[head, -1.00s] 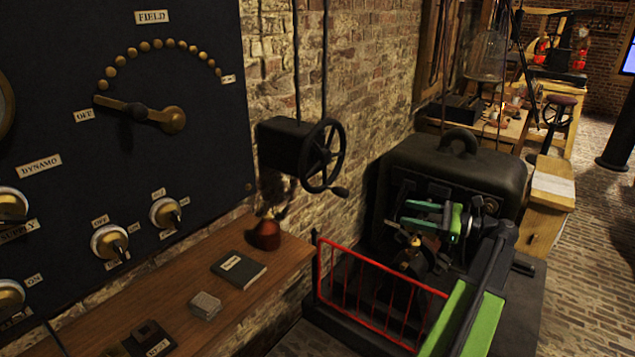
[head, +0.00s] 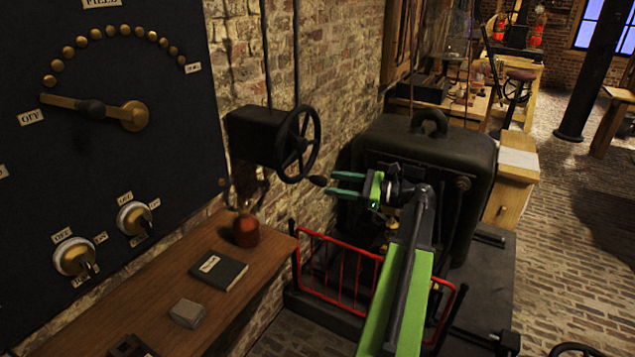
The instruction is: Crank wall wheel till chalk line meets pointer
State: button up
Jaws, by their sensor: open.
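The black wall wheel (head: 299,143) is spoked and mounted on a dark box (head: 254,134) on the brick wall. My gripper (head: 346,185) has green fingers and is open and empty. Its fingertips point left, just right of the handle, with what looks like a small gap; depth is hard to judge. I cannot make out a chalk line or a pointer on the wheel at this size.
A black switchboard (head: 110,190) fills the left. A wooden shelf (head: 150,290) below holds a notebook (head: 219,271), a grey block (head: 187,313) and a reddish-brown pot (head: 246,231). A red railing (head: 335,265) guards a dark machine (head: 440,150) behind my arm.

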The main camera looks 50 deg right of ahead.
aim_at(319, 182)
jog(key=x, duration=0.5)
jog(key=shift+w+a, duration=0.2)
jog(key=shift+w, duration=0.1)
jog(key=shift+c, duration=0.2)
grip_shut()
dwell(0.8)
